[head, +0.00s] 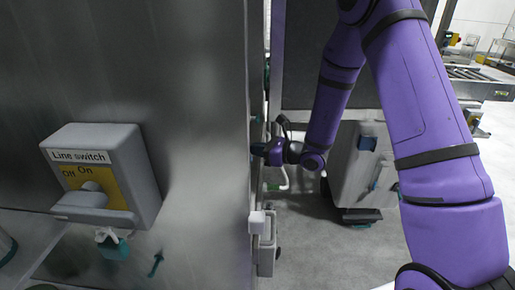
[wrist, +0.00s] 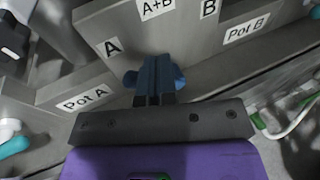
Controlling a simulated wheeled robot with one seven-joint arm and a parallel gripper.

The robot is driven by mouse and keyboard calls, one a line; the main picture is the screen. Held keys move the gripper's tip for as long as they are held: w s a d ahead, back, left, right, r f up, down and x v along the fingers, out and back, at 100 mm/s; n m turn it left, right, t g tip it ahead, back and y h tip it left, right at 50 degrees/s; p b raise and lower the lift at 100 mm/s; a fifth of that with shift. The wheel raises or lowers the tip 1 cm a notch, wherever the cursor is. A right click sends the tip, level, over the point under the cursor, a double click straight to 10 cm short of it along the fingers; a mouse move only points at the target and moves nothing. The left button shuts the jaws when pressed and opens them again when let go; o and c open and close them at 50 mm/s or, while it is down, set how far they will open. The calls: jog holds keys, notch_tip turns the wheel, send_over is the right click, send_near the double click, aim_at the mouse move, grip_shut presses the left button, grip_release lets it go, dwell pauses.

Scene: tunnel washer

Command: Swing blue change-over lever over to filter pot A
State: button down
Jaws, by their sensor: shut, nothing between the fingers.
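My gripper (wrist: 155,98) is shut, with its fingers together and nothing between them. The "Pot A" label (wrist: 85,99) is at the lower left and the "Pot B" label (wrist: 247,28) at the upper right. In the head view, my gripper (head: 268,152) is at the edge of the steel panel; I cannot make out the lever there.
The grey plate carries an "A+B" mark (wrist: 157,8) and a "B" mark (wrist: 209,8). A line switch box (head: 105,178) sticks out from the steel panel (head: 190,100) at left. A grey wheeled unit (head: 358,165) stands behind my arm. Bare floor shows at lower centre.

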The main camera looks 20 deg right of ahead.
jog(key=shift+s+a, duration=0.1)
jog(key=shift+s, duration=0.15)
jog(key=shift+s+a+r, duration=0.15)
jog(key=shift+s+r, duration=0.05)
jog(key=shift+s, duration=0.15)
jog(key=v, duration=1)
dwell(0.3)
dwell(0.3)
